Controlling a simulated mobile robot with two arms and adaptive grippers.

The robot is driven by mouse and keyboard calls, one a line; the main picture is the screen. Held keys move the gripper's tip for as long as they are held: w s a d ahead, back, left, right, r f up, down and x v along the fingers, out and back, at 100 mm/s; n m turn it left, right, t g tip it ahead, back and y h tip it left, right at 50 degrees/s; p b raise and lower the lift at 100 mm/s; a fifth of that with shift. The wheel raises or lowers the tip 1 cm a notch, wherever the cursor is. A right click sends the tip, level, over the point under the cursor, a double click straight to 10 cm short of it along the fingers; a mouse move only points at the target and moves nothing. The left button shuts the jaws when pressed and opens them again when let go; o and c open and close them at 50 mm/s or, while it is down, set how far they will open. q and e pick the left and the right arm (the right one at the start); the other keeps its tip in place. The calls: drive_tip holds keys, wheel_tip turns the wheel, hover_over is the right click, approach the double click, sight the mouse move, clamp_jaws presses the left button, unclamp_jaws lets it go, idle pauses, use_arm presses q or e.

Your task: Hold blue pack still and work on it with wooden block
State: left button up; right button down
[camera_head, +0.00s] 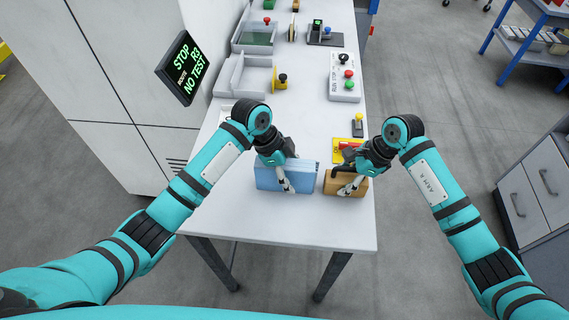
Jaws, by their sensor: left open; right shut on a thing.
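The blue pack (302,177) stands upright near the front of the white table, its broad face toward me. My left gripper (284,184) is open at the pack, with a finger in front of its face; whether it touches cannot be told. The wooden block (341,185) is a light brown box with a dark handle, to the right of the pack with a small gap. My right gripper (348,184) is shut on the wooden block. Its fingers hide part of the block and handle.
The white table (300,217) has a clear front strip. Behind lie a yellow-and-red plate (341,152), a button box (344,79), a grey tray (247,76) and a yellow fixture (281,82). A screen (182,67) reads "STOP R3 NO TEST" at left.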

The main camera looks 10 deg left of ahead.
sight(337, 175)
use_arm(q)
drive_tip(key=shift+d+f, duration=0.1)
drive_tip(key=shift+f, duration=0.15)
clamp_jaws()
idle(0.3)
idle(0.4)
use_arm(e)
drive_tip(key=shift+a, duration=1.6)
use_arm(q)
drive_tip(key=shift+d, duration=0.2)
use_arm(e)
drive_tip(key=shift+s+a, duration=0.1)
drive_tip(key=shift+a, duration=0.15)
idle(0.7)
use_arm(q)
drive_tip(key=shift+s, duration=0.1)
drive_tip(key=shift+a, duration=0.15)
use_arm(e)
drive_tip(key=shift+d, duration=1.95)
